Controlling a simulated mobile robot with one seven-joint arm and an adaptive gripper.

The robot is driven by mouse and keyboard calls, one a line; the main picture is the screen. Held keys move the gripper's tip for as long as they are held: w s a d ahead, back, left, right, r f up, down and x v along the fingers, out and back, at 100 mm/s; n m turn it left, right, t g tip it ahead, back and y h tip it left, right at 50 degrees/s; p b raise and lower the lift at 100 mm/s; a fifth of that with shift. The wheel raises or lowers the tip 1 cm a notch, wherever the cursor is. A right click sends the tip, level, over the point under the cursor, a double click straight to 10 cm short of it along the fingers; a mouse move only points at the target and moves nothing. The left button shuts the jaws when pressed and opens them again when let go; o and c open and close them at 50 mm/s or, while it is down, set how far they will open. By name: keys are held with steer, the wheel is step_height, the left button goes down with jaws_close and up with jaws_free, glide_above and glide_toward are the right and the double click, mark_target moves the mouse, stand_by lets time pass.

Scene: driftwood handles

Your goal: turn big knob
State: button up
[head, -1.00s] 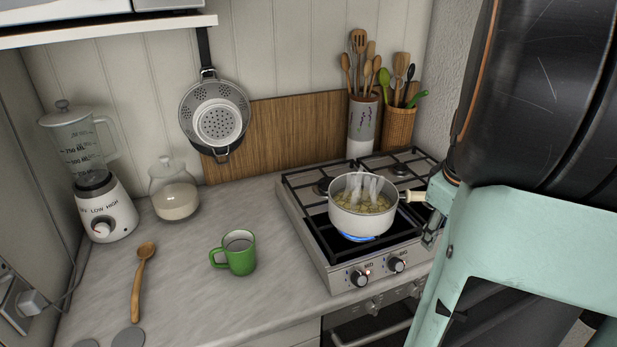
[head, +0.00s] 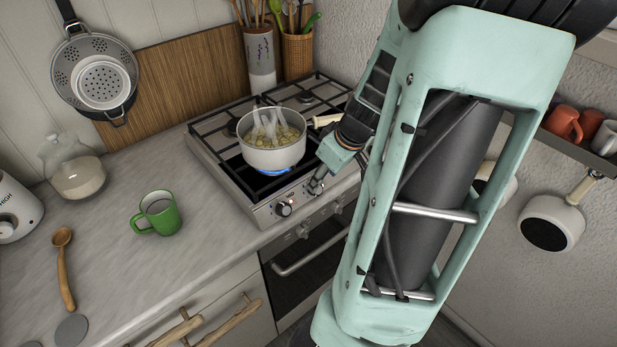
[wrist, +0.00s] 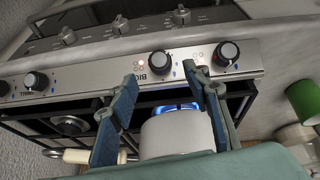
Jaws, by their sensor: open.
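The big knob (wrist: 160,63) is a round black-and-silver dial under the label "BIG" on the stove's front panel; the wrist view shows it upside down. My gripper (wrist: 160,74) is open, its two blue-green fingers apart and pointing at the panel. The knob appears between and just beyond the fingertips; I cannot tell whether they touch it. In the head view my gripper (head: 316,184) is at the panel, hiding the big knob. A similar knob (wrist: 226,53) sits to the right in the wrist view, and one marked "SMALL" (wrist: 36,82) to the left.
A white pot (head: 271,150) steams over a lit blue flame (head: 275,171) close to my gripper, its handle (head: 326,120) pointing right. Oven knobs (wrist: 121,25) sit on a panel below. A green mug (head: 158,213) and wooden spoon (head: 64,270) lie on the counter.

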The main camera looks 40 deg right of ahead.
steer(key=shift+x, duration=3.15)
steer(key=c, duration=1.1)
steer(key=shift+c, duration=0.2)
